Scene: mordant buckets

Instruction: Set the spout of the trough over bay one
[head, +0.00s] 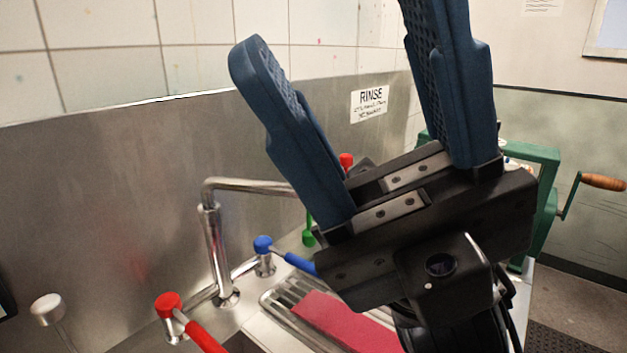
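The spout (245,185) is a chrome swivel pipe on an upright post (214,250) against the steel back wall. Its horizontal arm reaches to the right, and its far end is hidden behind my gripper's left finger. The trough shows as a steel rim (228,322) along the bottom, with a dark basin edge (243,344) at the lower middle. I cannot tell which bay is bay one. My gripper (335,40) is raised in front, its two blue fingers wide apart with nothing between them. It looks nearer to me than the spout.
A red-handled tap (170,303) and a blue-handled tap (264,246) flank the post. A red cloth (340,322) lies on the ribbed drainer (285,303). A white knob (47,309) stands at left. A green frame with a wooden crank handle (603,182) stands at right.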

